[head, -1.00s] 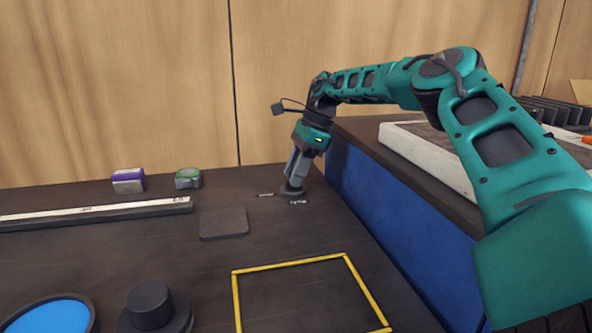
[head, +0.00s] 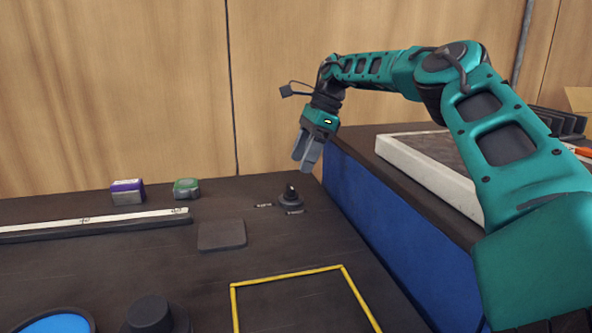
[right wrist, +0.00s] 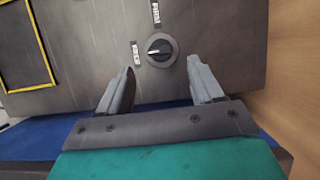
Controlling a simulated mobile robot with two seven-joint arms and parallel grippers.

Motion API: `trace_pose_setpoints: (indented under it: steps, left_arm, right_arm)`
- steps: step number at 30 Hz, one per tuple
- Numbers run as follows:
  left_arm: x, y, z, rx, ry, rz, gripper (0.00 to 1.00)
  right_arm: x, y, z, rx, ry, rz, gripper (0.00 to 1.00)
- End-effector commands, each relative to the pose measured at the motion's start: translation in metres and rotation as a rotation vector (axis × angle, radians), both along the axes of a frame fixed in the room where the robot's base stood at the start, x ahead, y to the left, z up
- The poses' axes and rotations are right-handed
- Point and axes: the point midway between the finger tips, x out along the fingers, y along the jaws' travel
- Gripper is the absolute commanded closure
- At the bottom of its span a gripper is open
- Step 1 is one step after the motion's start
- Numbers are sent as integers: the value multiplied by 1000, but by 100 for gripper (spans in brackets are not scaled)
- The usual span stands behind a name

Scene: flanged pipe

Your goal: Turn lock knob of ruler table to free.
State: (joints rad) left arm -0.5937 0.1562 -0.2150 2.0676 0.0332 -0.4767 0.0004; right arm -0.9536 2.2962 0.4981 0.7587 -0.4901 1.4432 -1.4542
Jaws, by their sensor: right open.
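The lock knob (head: 291,198) is a dark round knob with a raised grip, on the dark table near its back right corner. In the right wrist view the knob (right wrist: 160,50) has a white mark on its grip pointing left, toward the FREE label (right wrist: 136,53). The other label (right wrist: 155,12), which seems to read FIRM, lies above it. My right gripper (head: 304,163) is open and empty, raised above the knob and apart from it. In the wrist view its fingers (right wrist: 161,66) stand wide below the knob. My left gripper is not in view.
A long ruler (head: 95,222) lies at the left. A purple-and-white box (head: 127,192) and a green object (head: 186,188) stand behind it. A flat dark pad (head: 221,235), a yellow frame (head: 288,275) and a black round knob (head: 150,315) are nearer. A blue-sided bench (head: 375,205) borders the right.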

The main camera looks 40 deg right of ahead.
Motion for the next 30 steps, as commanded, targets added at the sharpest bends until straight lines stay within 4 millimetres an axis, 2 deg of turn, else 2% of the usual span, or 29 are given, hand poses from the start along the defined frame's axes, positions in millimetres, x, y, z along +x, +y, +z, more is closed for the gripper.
trace_pose_setpoints:
  steps: [1,3,10,30]
  left_arm:
    - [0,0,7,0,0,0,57]
    - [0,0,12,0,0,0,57]
    - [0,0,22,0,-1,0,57]
    - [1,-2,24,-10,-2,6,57]
  right_arm:
    - [-2,-4,15,-1,-2,-1,34]
    - [-4,-9,29,-2,-2,-2,34]
    - [-10,-20,56,-2,0,0,34]
    - [-12,-22,59,-1,0,1,34]
